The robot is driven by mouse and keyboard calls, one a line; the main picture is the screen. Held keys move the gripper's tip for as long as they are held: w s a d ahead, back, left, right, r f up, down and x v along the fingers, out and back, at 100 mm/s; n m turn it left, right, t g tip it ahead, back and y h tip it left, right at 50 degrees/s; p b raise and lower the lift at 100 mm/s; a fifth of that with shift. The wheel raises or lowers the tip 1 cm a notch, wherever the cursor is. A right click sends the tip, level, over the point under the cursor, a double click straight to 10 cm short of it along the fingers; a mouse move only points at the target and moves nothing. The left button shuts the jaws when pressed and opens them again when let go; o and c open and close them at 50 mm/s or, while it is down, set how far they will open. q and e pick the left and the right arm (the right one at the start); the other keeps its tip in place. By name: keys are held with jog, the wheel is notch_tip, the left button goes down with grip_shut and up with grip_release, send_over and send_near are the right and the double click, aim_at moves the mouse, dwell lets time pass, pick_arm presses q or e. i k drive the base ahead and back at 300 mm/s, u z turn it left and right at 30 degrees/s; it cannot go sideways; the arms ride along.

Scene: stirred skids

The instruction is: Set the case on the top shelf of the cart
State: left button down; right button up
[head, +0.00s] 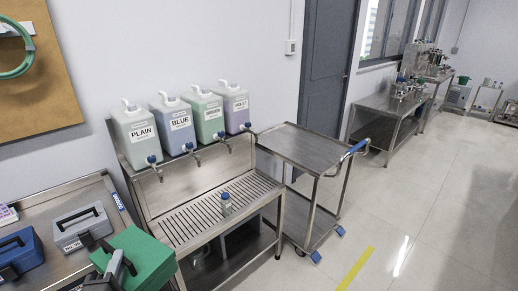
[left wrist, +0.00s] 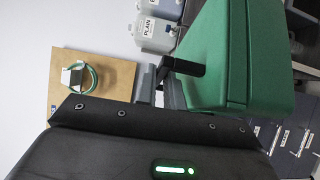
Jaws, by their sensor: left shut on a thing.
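A green case (head: 142,258) is at the lower left of the head view, and it also shows large in the left wrist view (left wrist: 245,55). My left gripper (head: 116,261) is shut on it at its left side; the exact grip is partly hidden. The case looks held above the left bench. The steel cart (head: 306,148) stands beyond the dispensing station, near the dark door. Its top shelf is flat and empty, with a blue-gripped handle at its right end. My right gripper is not in view.
A grey case (head: 83,232) and a blue case (head: 20,252) sit on the left bench. Open floor (head: 420,215) is right of the cart.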

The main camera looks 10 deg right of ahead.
aim_at(312, 150)
jog(key=z, duration=0.15)
jog(key=k, duration=0.2)
jog(key=z, duration=0.85)
jog(key=i, duration=0.8)
jog(key=z, duration=0.8)
jog(key=i, duration=1.35)
jog(key=u, duration=0.45)
jog(key=i, duration=1.4)
jog(key=u, duration=0.75)
